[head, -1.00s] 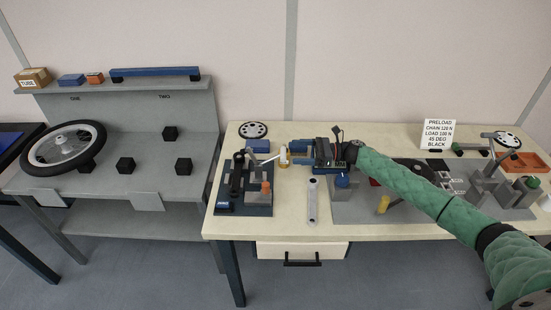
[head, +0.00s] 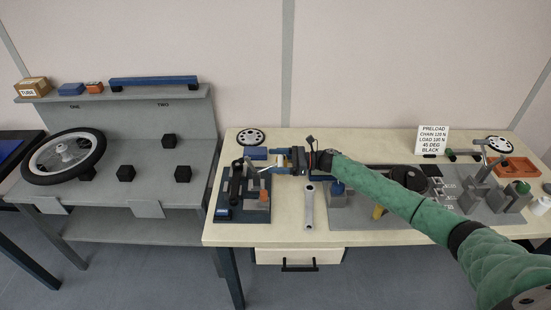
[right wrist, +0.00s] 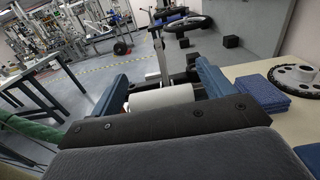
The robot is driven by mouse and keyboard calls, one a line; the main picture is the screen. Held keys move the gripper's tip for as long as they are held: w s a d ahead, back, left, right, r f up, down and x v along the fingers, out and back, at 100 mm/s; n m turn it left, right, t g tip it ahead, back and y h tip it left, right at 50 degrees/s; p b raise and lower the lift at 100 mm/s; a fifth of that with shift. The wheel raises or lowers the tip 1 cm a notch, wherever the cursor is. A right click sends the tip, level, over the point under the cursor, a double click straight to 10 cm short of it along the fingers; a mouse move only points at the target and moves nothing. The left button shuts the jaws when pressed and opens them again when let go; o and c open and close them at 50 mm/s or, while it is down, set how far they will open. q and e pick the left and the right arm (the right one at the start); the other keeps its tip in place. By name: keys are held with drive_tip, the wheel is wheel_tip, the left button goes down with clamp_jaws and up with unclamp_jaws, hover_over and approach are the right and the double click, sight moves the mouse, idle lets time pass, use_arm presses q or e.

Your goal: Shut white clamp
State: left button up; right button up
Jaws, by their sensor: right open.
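The white clamp handle (head: 281,159) is a short white cylinder at the end of a grey lever above the dark blue fixture plate (head: 228,214). In the right wrist view the white cylinder (right wrist: 162,97) lies crosswise between the blue fingers. My right gripper (head: 279,161) is open around the handle, with a finger on each side; it also shows in the right wrist view (right wrist: 160,84). Contact with the fingers cannot be told. The gripper partly hides the handle in the head view. My left gripper is not in view.
A grey station with several upright parts fills the bench's right side. A wheel (head: 63,156) rests on the left bench.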

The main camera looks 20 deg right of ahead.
drive_tip(key=shift+a, duration=0.25)
drive_tip(key=shift+c, duration=0.2)
drive_tip(key=c, duration=1.3)
drive_tip(key=shift+w, duration=0.1)
drive_tip(key=shift+c, duration=0.2)
